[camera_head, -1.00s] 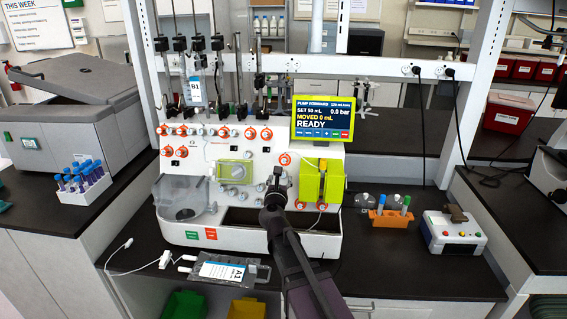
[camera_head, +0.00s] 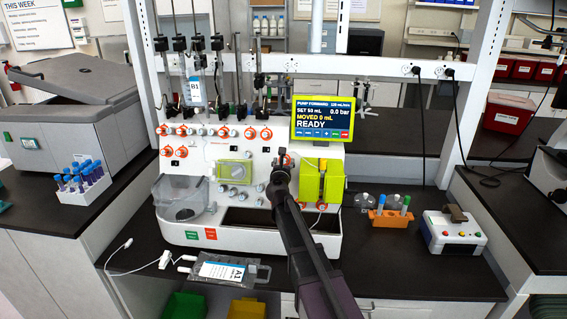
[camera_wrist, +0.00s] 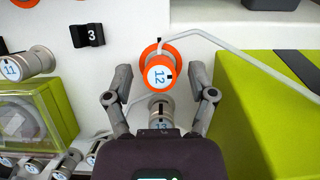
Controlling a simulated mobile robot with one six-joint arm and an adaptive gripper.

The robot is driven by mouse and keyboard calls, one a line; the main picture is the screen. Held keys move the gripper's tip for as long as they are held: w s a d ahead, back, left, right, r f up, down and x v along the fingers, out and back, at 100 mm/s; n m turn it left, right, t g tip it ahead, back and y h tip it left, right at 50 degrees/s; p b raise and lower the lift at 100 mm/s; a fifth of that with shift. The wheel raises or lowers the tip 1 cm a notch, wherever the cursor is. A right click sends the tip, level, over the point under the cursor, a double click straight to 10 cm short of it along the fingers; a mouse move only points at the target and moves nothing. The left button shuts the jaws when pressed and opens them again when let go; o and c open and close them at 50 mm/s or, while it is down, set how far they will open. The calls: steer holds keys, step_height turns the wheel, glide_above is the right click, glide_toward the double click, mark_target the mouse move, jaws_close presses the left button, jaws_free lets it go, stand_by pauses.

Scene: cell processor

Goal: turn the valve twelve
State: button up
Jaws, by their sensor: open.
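Valve twelve (camera_wrist: 160,76) is an orange knob with a pale face marked 12, on the white front of the cell processor (camera_head: 222,150). In the wrist view my gripper (camera_wrist: 159,84) is open, with one finger on each side of the knob. A gap shows between each finger and the knob, and I cannot tell their depth. In the head view my gripper (camera_head: 281,162) is in front of the panel and mostly hides this valve.
Silver valve 13 (camera_wrist: 160,122) is just below, between the fingers. Silver valve 11 (camera_wrist: 22,66) is to the left. A green block (camera_wrist: 262,120) stands close on the right. A thin tube (camera_wrist: 222,42) runs by the valve. The screen (camera_head: 322,119) reads READY.

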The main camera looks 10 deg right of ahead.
jaws_close()
stand_by(0.3)
steer(key=shift+w+n+y, duration=0.1)
steer(key=shift+n+y, duration=0.2)
steer(key=shift+n, duration=0.4)
steer(key=shift+n+y, duration=0.8)
steer(key=shift+n, duration=0.8)
steer(key=shift+n+y+p, duration=0.5)
steer(key=shift+n+y, duration=0.2)
steer(key=shift+n, duration=1)
jaws_free()
